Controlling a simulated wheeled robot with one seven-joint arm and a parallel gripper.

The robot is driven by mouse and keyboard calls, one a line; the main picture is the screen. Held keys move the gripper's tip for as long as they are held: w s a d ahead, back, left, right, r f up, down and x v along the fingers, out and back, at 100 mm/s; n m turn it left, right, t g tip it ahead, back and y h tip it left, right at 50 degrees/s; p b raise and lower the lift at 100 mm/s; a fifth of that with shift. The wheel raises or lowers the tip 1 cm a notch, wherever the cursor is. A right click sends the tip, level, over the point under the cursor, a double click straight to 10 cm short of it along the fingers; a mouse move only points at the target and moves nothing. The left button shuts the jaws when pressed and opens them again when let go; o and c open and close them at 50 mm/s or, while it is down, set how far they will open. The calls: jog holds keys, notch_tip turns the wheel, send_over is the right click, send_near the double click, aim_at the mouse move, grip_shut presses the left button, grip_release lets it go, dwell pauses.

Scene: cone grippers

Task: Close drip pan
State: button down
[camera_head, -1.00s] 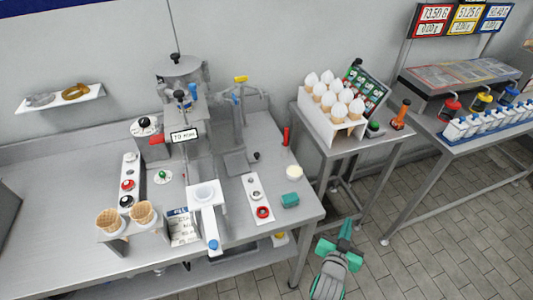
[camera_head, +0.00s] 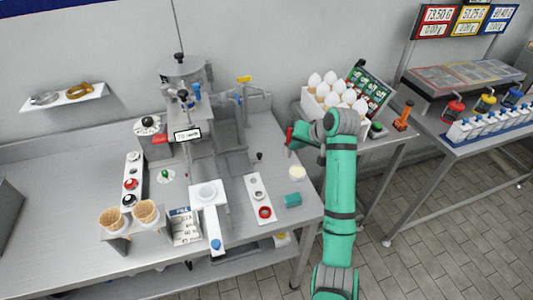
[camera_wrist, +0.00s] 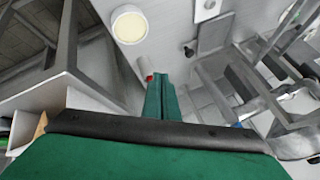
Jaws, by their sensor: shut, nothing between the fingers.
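A long white tray with a blue knob (camera_head: 211,226) sticks out from the front of the machine toward the table edge; it looks like the drip pan, pulled out. My gripper (camera_head: 296,142) is at the right end of the table, beside a red upright handle (camera_head: 289,133), well right of the tray. In the wrist view my green fingers (camera_wrist: 162,92) are together and empty, close to a red-tipped white cylinder (camera_wrist: 144,70). Whether they touch it I cannot tell.
A rack of white-topped cones (camera_head: 335,92) is behind my arm.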

jog(key=shift+n+g, duration=0.3)
jog(key=shift+g, duration=0.4)
jog(key=x, duration=0.3)
jog(key=a+x, duration=0.1)
jog(key=x, duration=0.2)
jog(key=a+x, duration=0.1)
jog(key=x, duration=0.1)
jog(key=shift+s+a+f, duration=0.1)
jog(key=shift+w+a+f, duration=0.1)
jog(key=shift+a, duration=0.5)
jog(key=shift+w+a+f, duration=0.15)
jog(key=shift+a, duration=0.4)
jog(key=shift+w+a+f, duration=0.15)
jog(key=shift+a, duration=0.65)
